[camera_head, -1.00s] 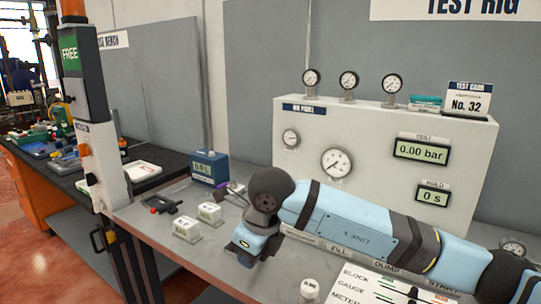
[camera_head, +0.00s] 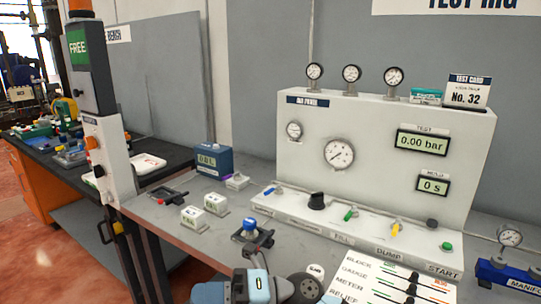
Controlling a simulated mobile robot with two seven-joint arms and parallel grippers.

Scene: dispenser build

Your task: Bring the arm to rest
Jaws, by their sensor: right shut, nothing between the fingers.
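My left gripper is not in view.
A blue-topped part in a dark holder (camera_head: 249,227) stands just beyond the gripper. Behind it are two small white blocks (camera_head: 193,218), a blue box (camera_head: 214,161) and the white test panel (camera_head: 380,165). A lever card (camera_head: 375,280) lies to the right.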

